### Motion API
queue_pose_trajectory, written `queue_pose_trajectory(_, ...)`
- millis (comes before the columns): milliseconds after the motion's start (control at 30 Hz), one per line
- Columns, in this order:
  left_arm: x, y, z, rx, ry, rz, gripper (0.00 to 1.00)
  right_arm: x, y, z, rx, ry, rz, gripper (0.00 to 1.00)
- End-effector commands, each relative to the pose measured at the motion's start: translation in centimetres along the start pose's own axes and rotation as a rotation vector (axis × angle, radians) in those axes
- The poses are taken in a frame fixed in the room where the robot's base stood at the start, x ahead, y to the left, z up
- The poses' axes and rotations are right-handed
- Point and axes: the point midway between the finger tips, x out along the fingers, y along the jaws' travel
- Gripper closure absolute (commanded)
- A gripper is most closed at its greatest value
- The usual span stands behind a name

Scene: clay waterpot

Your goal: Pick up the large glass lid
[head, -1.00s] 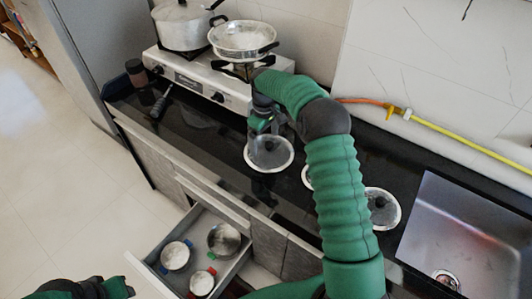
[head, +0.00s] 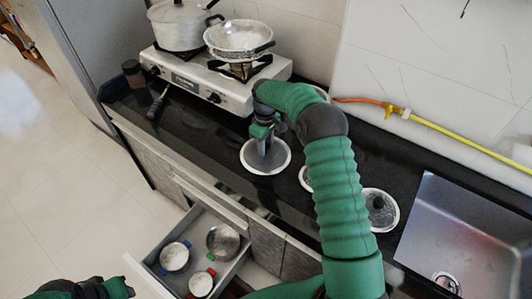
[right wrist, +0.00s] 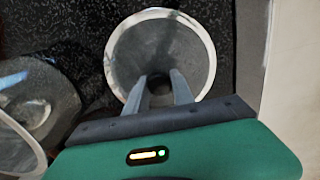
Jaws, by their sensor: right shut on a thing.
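A large round glass lid (head: 250,160) with a pale rim lies on the black counter in front of the stove. It also shows in the right wrist view (right wrist: 135,45). My right gripper (head: 265,147) comes down from above onto the middle of this lid. In the right wrist view its two fingers (right wrist: 160,88) are shut on the lid's dark knob, which they mostly hide. The lid looks flat, at counter level. Part of my left arm's end (head: 85,289) shows at the bottom left edge; its fingers cannot be made out.
Another glass lid (head: 386,220) lies near the sink (head: 470,225); one more (head: 305,178) is partly behind my right arm. The stove (head: 190,78) holds a pot (head: 180,28) and a pan (head: 238,38). An open drawer (head: 150,268) with several pots juts out below the counter.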

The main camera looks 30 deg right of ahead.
Motion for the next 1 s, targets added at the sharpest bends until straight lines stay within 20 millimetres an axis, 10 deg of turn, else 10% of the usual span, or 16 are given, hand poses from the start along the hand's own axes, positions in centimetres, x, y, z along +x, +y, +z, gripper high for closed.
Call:
queue_pose_trajectory(167, 0.0, 0.0, 0.0, 0.001, 0.0, 0.0, 0.64, 0.2, 0.0, 0.1, 0.0, -0.004, -0.001, 1.0)
queue_pose_trajectory(667, 0.0, 0.0, 0.0, 0.001, 0.0, 0.0, 0.64, 0.1, -0.3, 0.1, -0.002, -0.009, -0.002, 1.0)
queue_pose_trajectory(1000, 0.2, 0.0, 0.0, 0.001, 0.0, 0.0, 0.64, -3.6, -1.5, -0.4, -0.006, -0.004, 0.0, 1.0)
